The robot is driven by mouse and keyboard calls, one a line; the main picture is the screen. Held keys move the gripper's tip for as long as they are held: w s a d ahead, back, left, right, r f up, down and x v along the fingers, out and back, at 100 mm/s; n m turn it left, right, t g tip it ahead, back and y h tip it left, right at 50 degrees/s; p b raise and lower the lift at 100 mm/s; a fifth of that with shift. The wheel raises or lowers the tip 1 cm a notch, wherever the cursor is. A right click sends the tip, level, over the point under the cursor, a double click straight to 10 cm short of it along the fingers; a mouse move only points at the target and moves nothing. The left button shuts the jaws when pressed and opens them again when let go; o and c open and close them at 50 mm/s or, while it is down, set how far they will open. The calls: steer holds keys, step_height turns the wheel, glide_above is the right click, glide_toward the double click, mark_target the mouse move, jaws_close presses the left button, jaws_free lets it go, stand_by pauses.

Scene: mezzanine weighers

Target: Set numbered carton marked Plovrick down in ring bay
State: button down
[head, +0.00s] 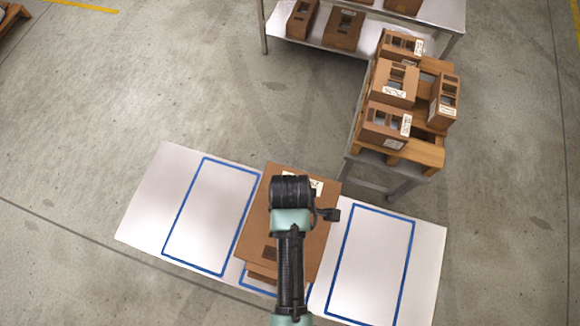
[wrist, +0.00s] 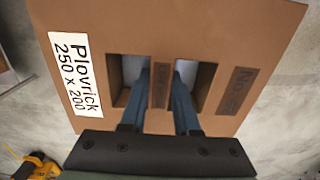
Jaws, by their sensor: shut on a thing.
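The carton marked Plovrick (wrist: 80,75) fills much of the wrist view, with a white label reading "Plovrick 250 x 200" and a dark number strip. My gripper (wrist: 160,85) has its fingers in the carton's two slots and is shut on the strip between them. In the head view the carton (head: 320,230) hangs under my arm over the middle of a white board (head: 140,220). The board has three blue-outlined bays: left (head: 210,215), middle (head: 262,289), mostly hidden, and right (head: 370,265). No ring mark shows. Brown cardboard shows below the carton's near edge; I cannot tell whether it is another carton.
A pallet (head: 424,152) with several cartons stands on a metal stand at the right. A metal shelf table (head: 430,12) with more cartons is at the back. The left and right bays look empty. Open concrete floor (head: 130,90) lies to the left.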

steer(key=shift+f+b, duration=3.55)
steer(key=shift+f, duration=1.85)
steer(key=shift+f, duration=0.25)
steer(key=c, duration=0.6)
jaws_free()
steer(key=shift+o, duration=0.2)
